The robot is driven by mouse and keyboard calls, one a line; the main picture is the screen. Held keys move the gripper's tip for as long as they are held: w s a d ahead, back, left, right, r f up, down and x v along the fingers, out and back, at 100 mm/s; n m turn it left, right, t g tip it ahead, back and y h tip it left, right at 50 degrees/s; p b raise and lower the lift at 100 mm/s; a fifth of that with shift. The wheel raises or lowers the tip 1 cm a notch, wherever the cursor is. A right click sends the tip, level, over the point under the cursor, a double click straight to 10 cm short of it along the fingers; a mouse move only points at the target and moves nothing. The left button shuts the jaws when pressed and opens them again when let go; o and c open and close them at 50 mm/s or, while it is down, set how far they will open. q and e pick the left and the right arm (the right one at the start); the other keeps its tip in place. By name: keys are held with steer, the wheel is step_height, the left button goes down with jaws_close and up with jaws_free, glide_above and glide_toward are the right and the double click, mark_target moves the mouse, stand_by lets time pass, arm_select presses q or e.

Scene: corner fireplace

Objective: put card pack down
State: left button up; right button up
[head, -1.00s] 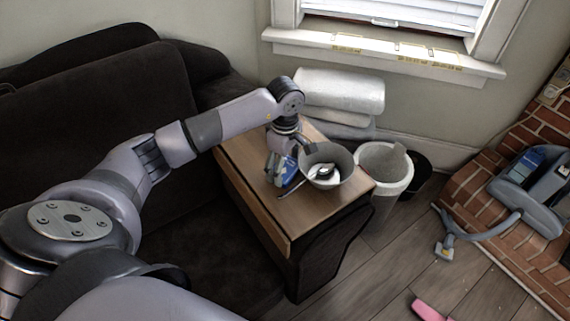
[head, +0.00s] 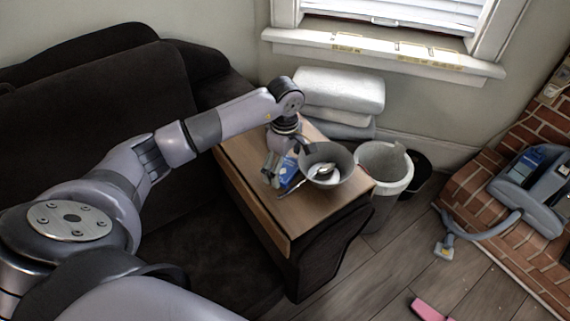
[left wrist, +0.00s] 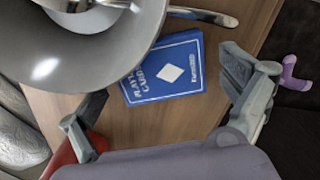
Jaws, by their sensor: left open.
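The blue card pack (head: 289,170) lies on the wooden top of the side table (head: 264,213), beside the grey bowl (head: 340,158). In the left wrist view the card pack (left wrist: 165,72) lies flat with its printed face up, and the bowl (left wrist: 95,50) partly covers the view of one corner. My left gripper (head: 274,172) is low over the table at the pack. In the left wrist view its fingers are spread wide on both sides of the pack (left wrist: 160,105), with visible gaps. My right gripper is not in view.
A metal utensil (left wrist: 205,16) lies beside the pack. The bowl holds a spoon. A light bin (head: 385,175) stands right of the table, and a dark sofa (head: 100,110) is on the left. In the wrist view, a red object (left wrist: 68,155) shows behind one finger.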

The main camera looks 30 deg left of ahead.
mark_target(285, 168)
arm_select(q)
step_height(285, 168, up, 7)
steer(key=shift+f, duration=0.15)
steer(key=shift+r, duration=0.45)
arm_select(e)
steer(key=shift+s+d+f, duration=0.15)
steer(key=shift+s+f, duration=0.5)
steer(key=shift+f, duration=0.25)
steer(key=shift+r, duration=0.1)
